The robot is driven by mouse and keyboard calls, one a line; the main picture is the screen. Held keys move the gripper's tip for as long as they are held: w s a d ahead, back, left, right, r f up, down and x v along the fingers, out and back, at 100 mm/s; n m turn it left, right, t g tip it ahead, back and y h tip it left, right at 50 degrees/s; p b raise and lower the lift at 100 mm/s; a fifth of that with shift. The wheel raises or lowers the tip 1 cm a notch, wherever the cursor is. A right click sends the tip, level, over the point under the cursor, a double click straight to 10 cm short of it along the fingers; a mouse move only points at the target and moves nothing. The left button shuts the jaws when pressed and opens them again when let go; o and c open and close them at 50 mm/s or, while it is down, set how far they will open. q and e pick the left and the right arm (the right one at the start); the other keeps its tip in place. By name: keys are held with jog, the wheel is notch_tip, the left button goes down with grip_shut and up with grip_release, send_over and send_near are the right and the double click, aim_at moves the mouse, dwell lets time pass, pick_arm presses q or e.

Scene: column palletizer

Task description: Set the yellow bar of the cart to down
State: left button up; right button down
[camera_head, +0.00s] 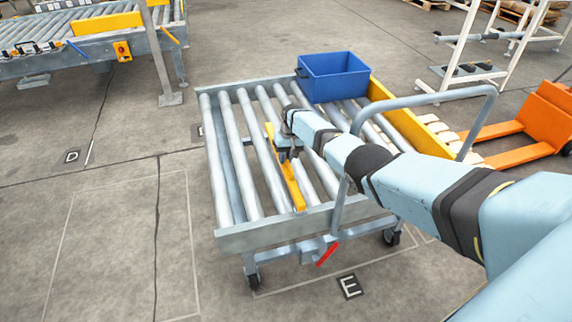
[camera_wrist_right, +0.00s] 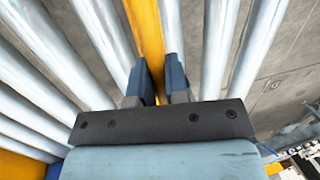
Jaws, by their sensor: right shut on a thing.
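The cart (camera_head: 255,237) is a grey roller cart on casters, in the middle of the head view. Its yellow bar (camera_head: 295,191) runs lengthwise between the rollers. My right gripper (camera_head: 287,155) reaches in from the right over the cart and is shut on the yellow bar, around its middle. The right wrist view shows the bar (camera_wrist_right: 148,35) passing between the two fingers of the gripper (camera_wrist_right: 155,82). The fingers hide part of the bar, and its height against the roller tops is hard to tell. My left gripper is not in view.
A blue crate (camera_head: 335,78) sits on the cart's far end, beside a yellow side plate (camera_head: 392,103). A grey tube handle (camera_head: 430,99) rises at the right, near my arm. A red pedal (camera_head: 327,254) is at the near end. The floor left of the cart is clear.

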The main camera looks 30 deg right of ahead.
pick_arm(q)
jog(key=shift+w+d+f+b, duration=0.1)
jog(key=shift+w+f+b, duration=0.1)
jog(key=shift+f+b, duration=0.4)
pick_arm(e)
jog(key=shift+w+f+g, duration=0.1)
jog(key=shift+f+g, duration=0.2)
jog(key=shift+f, duration=0.3)
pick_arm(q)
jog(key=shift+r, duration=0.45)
pick_arm(e)
jog(key=c, duration=1.1)
grip_release()
jog(key=shift+f, duration=0.1)
pick_arm(q)
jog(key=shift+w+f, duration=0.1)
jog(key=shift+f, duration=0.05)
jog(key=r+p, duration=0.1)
jog(key=p, duration=0.1)
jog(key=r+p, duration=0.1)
jog(key=p, duration=0.2)
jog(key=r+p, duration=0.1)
jog(key=p, duration=0.2)
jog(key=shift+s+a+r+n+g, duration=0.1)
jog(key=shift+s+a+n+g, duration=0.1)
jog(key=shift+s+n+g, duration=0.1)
pick_arm(e)
jog(key=v, duration=1.4)
jog(key=shift+w+d, duration=0.1)
jog(key=shift+w, duration=0.05)
